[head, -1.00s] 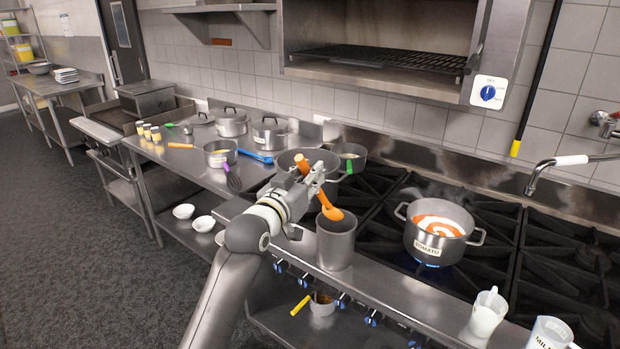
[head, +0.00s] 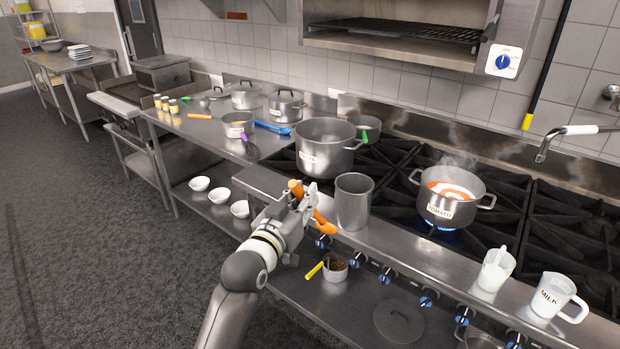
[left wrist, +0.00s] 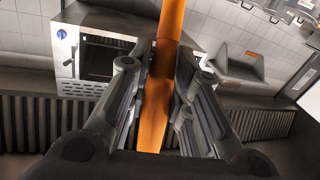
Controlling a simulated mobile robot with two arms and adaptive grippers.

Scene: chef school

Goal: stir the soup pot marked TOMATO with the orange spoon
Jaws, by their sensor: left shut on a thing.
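The pot marked TOMATO (head: 447,211) sits on a lit burner at the right, with red soup and a white swirl in it and steam above. My left gripper (head: 302,200) is shut on the orange spoon (head: 323,226), left of the tall steel container and well apart from the pot. The spoon's bowl hangs down to the right of the gripper, and its end sticks up at the left. In the left wrist view the spoon's orange handle (left wrist: 155,105) runs between the two fingers. My right gripper is not in view.
A tall steel container (head: 353,202) stands between my gripper and the TOMATO pot. A large labelled pot (head: 325,150) is behind it. A white pitcher (head: 494,270) and a MILK jug (head: 556,297) stand at the front right edge. White bowls (head: 220,195) are on the lower shelf.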

